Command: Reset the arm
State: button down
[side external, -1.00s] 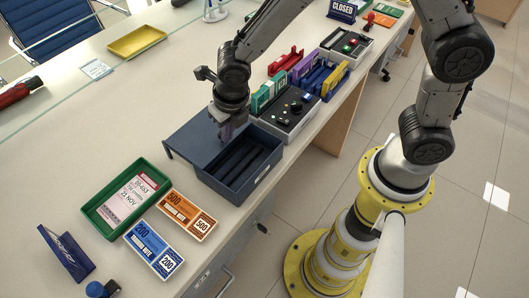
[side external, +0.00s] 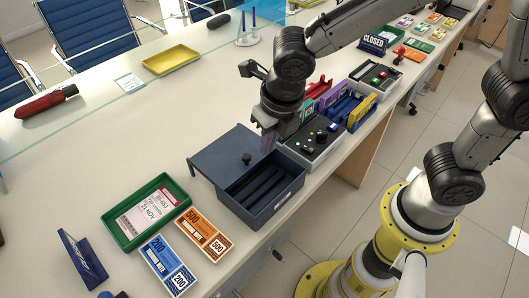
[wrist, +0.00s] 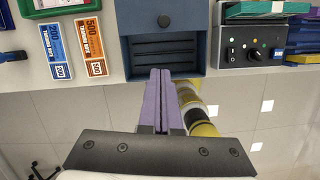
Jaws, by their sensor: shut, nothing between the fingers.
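My gripper (side external: 268,142) is shut and empty, its purple fingers pressed together, above the far side of a dark blue-grey box. The fingers also show closed in the wrist view (wrist: 160,74). The box (side external: 288,200) stands at the counter's front edge with its top open and dark slots inside. Its flat lid (side external: 220,157), with a round black knob (side external: 246,158), reaches back from the opening. The fingers are apart from the knob.
A green tray (side external: 121,237) with a slip, a blue 200 block (side external: 166,266) and an orange 500 block (side external: 205,238) lie left of the box. A control panel (side external: 318,142) and coloured racks stand to the right. A yellow tray (side external: 171,60) sits farther back.

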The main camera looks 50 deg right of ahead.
jog(key=s+d+r+m+t, duration=0.3)
jog(key=d+r+m, duration=0.65)
jog(key=d, duration=0.25)
jog(key=s+d+m, duration=0.4)
jog(key=s+m, duration=0.7)
jog(key=m, duration=1.3)
jog(key=shift+s+f+m, duration=0.15)
jog(key=shift+f+m, duration=0.15)
jog(key=shift+m, duration=0.05)
